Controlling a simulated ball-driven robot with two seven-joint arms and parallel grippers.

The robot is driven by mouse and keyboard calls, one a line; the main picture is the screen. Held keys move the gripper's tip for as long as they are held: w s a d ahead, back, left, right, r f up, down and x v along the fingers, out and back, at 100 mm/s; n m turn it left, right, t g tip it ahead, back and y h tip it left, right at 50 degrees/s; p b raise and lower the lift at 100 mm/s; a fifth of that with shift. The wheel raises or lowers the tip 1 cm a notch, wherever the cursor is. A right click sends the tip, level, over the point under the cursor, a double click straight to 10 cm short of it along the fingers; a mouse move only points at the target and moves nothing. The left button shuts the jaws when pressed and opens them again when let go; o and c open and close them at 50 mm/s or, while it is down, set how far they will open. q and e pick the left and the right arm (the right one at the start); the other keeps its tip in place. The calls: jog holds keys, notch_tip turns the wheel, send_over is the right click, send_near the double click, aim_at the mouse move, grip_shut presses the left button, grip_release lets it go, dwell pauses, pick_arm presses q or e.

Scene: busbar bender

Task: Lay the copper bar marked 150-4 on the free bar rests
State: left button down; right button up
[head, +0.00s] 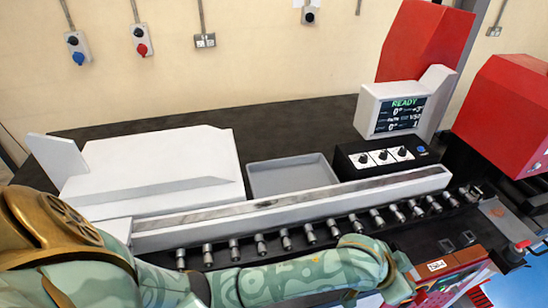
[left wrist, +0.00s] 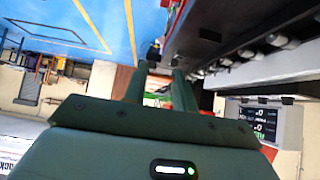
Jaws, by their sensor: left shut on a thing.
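My left arm crosses the bottom of the head view and ends low at right of centre; its gripper is not clear there. In the left wrist view the two dark green fingers of my left gripper (left wrist: 158,88) point away from the camera, close together. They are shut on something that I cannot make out. I cannot identify a copper bar or the marking 150-4 in either view. A row of short grey cylinders (head: 285,238) runs along the front of the machine; I cannot tell whether these are the bar rests. My right gripper is not in view.
A long white rail (head: 300,212) lies behind the cylinders. A grey tray (head: 292,177), a black knob box (head: 385,157) and a READY screen (head: 402,115) stand behind it. A white sloped panel (head: 150,165) is at left. A red-sided unit (head: 455,282) is at lower right.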

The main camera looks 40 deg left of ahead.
pick_arm(q)
jog(key=shift+d+f, duration=0.1)
jog(key=shift+d, duration=0.05)
jog(key=a+f, duration=0.2)
jog(key=a, duration=0.2)
jog(key=w+a+f+b, duration=0.1)
jog(key=a+f, duration=0.2)
jog(key=a, duration=0.1)
jog(key=a+f+b, duration=0.1)
jog(key=a+f, duration=0.2)
jog(key=a, duration=0.2)
jog(key=shift+w+f, duration=0.25)
jog(key=shift+w, duration=0.15)
jog(key=f, duration=0.2)
jog(key=a+f+b, duration=0.1)
jog(key=shift+w+a+f, duration=0.1)
jog(key=shift+f, duration=0.65)
jog(key=shift+f, duration=0.1)
